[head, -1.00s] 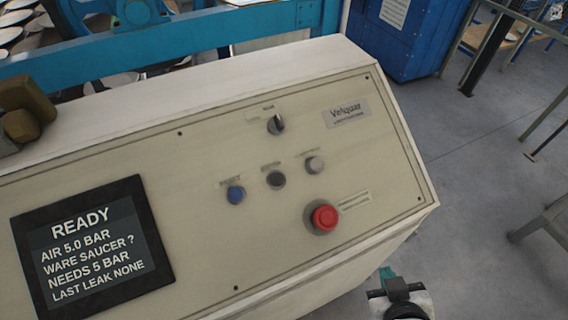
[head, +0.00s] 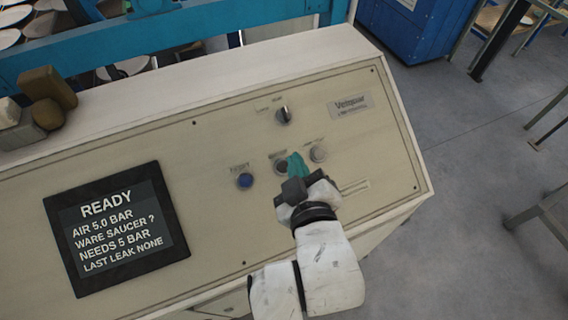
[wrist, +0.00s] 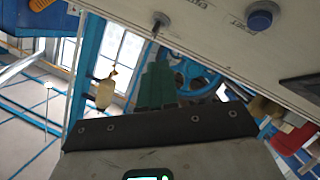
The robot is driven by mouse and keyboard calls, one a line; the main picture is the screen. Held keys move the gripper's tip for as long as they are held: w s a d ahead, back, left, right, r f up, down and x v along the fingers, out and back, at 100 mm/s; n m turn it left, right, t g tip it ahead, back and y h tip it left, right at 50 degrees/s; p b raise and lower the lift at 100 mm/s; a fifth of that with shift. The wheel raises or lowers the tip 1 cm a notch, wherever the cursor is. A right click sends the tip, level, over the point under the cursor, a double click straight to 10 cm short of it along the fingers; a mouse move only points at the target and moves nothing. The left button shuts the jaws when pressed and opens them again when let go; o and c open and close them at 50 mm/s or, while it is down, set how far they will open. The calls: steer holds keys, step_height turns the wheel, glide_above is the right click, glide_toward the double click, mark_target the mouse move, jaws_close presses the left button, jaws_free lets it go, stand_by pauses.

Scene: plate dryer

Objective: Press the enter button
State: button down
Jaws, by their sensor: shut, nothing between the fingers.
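The beige control panel (head: 215,225) has a row of small round buttons. A blue button (head: 244,181) is at the left, a dark button (head: 280,163) in the middle and a grey button (head: 318,154) at the right. Their small labels are too blurred to tell surely which is enter. My gripper (head: 297,163) is shut and empty, with green fingers over the panel between the dark and grey buttons. I cannot tell whether it touches. In the wrist view the fingers (wrist: 156,84) point toward the panel edge, and the blue button (wrist: 260,18) shows at upper right.
A screen (head: 117,229) reads READY, AIR 5.0 BAR, WARE SAUCER ?, NEEDS 5 BAR, LAST LEAK NONE. A selector knob (head: 283,115) is above the buttons. My arm hides the red mushroom button. Brown blocks (head: 48,95) lie on the panel's top left.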

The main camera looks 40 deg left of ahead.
mark_target(283, 167)
steer(key=a+f+b, duration=0.1)
steer(key=f+b, duration=0.3)
steer(key=w+a+f+b, duration=0.1)
steer(key=b, duration=0.1)
steer(key=shift+w+a+f, duration=0.1)
steer(key=shift+a+f, duration=0.25)
steer(key=shift+f, duration=0.05)
steer(key=shift+w+a+f+b, duration=0.3)
steer(key=shift+a+f+b, duration=0.4)
steer(key=shift+f, duration=0.2)
steer(key=shift+f, duration=0.15)
stand_by(1.0)
steer(key=shift+a+f, duration=0.15)
steer(key=shift+f, duration=0.05)
steer(key=shift+w+a+f+b, duration=0.15)
steer(key=shift+a+f+b, duration=0.05)
steer(key=shift+f+b, duration=0.3)
stand_by(0.8)
steer(key=shift+r, duration=0.15)
steer(key=shift+s+d+r+p, duration=0.2)
steer(key=shift+d+r+p, duration=0.2)
steer(key=shift+r+p, duration=0.4)
